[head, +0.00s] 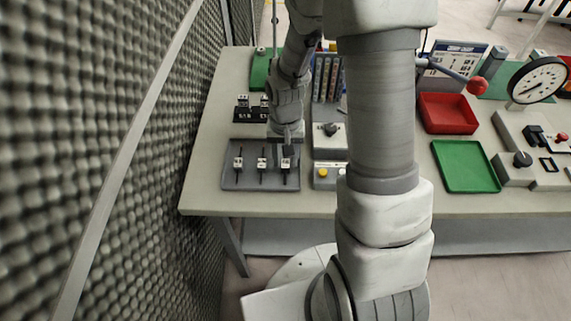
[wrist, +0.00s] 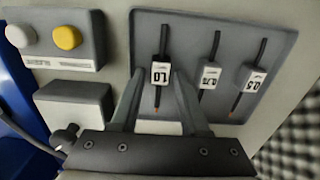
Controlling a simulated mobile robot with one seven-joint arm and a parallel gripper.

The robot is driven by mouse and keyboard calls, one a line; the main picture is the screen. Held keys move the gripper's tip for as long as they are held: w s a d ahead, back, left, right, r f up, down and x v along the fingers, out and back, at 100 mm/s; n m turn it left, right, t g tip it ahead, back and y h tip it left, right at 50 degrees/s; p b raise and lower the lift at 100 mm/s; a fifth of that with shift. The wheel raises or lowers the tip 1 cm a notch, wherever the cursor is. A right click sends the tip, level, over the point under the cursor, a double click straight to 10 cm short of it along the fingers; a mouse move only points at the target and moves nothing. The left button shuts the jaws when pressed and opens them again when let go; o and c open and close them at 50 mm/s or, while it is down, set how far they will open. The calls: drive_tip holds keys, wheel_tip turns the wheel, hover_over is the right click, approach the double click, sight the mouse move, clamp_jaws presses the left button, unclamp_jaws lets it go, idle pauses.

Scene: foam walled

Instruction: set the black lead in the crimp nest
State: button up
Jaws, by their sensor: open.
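Three black leads with white tags lie side by side on a grey tray (head: 232,183), which also shows in the wrist view (wrist: 285,40). In the wrist view, the lead tagged 1.0 (wrist: 161,72) lies between my gripper's (wrist: 158,76) open fingers, and I cannot tell whether they reach down around it. The lead tagged 0.75 (wrist: 209,76) and the lead tagged 0.5 (wrist: 254,78) lie to its right. In the head view, my gripper (head: 287,139) is over the tray's right side, near the rightmost lead (head: 285,165). I cannot clearly make out the crimp nest.
A black block (head: 241,115) with white labelled pieces stands behind the tray. A box with two buttons (head: 328,172) and a grey box with a knob (head: 331,139) stand right of it. A red bin (head: 447,113) and green tray (head: 466,166) are farther right. A foam wall (head: 100,130) bounds the left.

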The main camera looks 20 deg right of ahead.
drive_tip(key=shift+c, duration=0.2)
clamp_jaws()
drive_tip(key=shift+r, duration=0.1)
